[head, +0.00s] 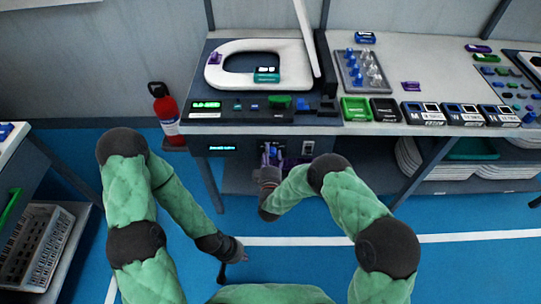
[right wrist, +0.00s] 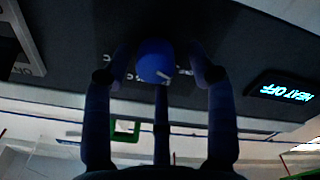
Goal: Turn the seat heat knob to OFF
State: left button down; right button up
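The seat heat knob (right wrist: 153,58) is a round blue knob with a white mark on a dark panel in the right wrist view. Its mark points toward the lower right of that picture. A lit display (right wrist: 287,90) to its right reads "HEAT OFF", upside down. My right gripper (head: 270,155) is at the panel under the bench front. In the right wrist view its fingers stand on both sides of the knob with gaps visible, so it looks open. My left gripper (head: 224,272) hangs low over the blue floor; its fingers are too small to read.
A white toilet seat (head: 215,75) lies on the bench above the panel. A grey tray (head: 347,82) of fittings and several bins stand to its right. A red extinguisher (head: 165,110) stands left of the bench. The floor in front is clear.

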jog(key=shift+s+d+f, duration=0.1)
jog(key=shift+s+f, duration=0.1)
jog(key=shift+s, duration=0.25)
jog(key=s, duration=1.1)
